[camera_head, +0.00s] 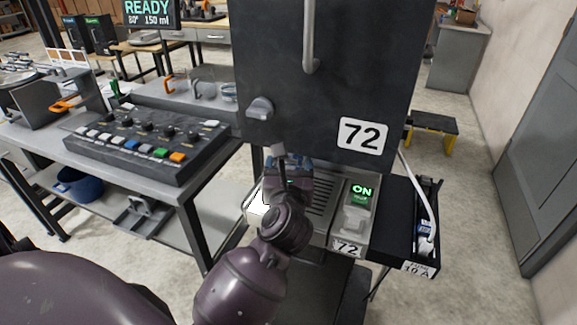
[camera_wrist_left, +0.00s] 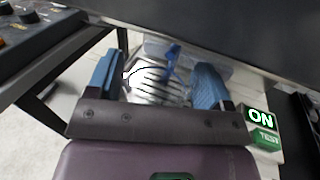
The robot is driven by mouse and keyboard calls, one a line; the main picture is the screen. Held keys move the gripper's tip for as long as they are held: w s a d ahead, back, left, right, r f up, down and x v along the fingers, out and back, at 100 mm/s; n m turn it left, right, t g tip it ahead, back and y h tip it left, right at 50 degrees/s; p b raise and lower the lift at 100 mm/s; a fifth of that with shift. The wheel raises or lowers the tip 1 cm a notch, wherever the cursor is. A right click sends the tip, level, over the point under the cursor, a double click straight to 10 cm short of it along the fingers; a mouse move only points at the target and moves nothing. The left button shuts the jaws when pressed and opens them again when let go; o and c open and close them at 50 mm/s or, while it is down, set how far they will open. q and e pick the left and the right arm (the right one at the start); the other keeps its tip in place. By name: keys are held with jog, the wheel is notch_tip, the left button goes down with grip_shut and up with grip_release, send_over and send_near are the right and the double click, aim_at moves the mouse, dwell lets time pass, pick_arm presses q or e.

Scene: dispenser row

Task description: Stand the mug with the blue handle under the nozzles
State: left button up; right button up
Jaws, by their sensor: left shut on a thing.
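My left gripper (camera_head: 287,166) reaches in under the dark dispenser (camera_head: 335,85) marked 72, just above its slotted drip grate (camera_head: 322,195). In the left wrist view the blue fingers of this gripper (camera_wrist_left: 157,85) stand apart on both sides of a pale, see-through mug. A blue handle (camera_wrist_left: 172,58) shows between the fingers, on the far side. The mug's outline is hard to make out against the striped grate, and I cannot tell whether its base touches the grate. In the head view my wrist hides the mug. The nozzles are mostly hidden. My right gripper is out of view.
A lit ON switch box (camera_head: 358,200) stands right of the grate. A black side tray (camera_head: 408,215) with a cable is farther right. On the left, a bench carries a button panel (camera_head: 145,135). A yellow-legged stool (camera_head: 432,125) stands behind right, with open floor around it.

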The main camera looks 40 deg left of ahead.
pick_arm(q)
jog(key=shift+f, duration=0.65)
jog(key=o, duration=0.9)
jog(key=shift+o, duration=0.2)
